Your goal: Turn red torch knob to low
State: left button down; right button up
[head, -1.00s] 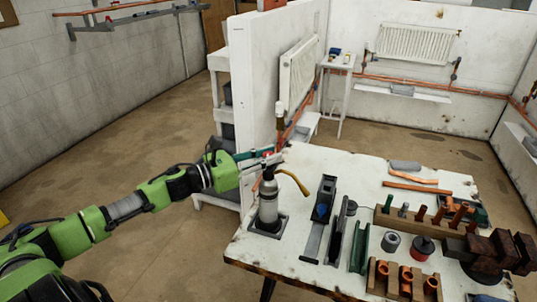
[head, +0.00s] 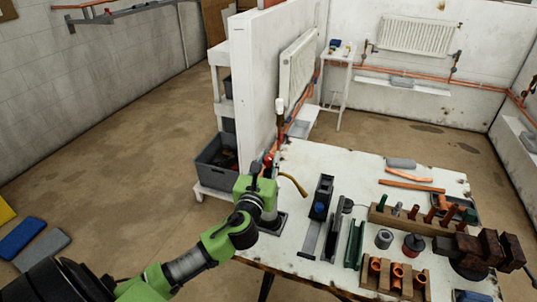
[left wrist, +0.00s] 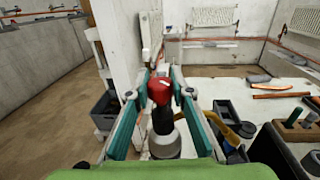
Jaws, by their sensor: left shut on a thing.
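The torch's dark neck (left wrist: 163,120) shows below the knob. I cannot read any setting mark on the knob. My right gripper is in neither view.
The workbench (head: 315,160) also holds a dark tool (head: 318,210), a green channel (head: 355,243), a wooden pipe rack (head: 410,220) and a vise (head: 480,255). A white partition (head: 255,90) stands behind the torch. A grey crate (head: 215,165) sits on the shelf left of it.

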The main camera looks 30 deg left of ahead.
pick_arm(q)
jog(key=shift+n+g+y, duration=0.4)
jog(key=shift+n+y, duration=0.3)
jog(key=shift+y, duration=0.1)
jog(key=shift+y+p, duration=0.35)
jog(key=shift+y, duration=0.15)
jog(key=c, duration=1.8)
grip_release()
jog(key=shift+o, duration=0.2)
jog(key=v, duration=1.2)
jog(key=shift+r, duration=0.2)
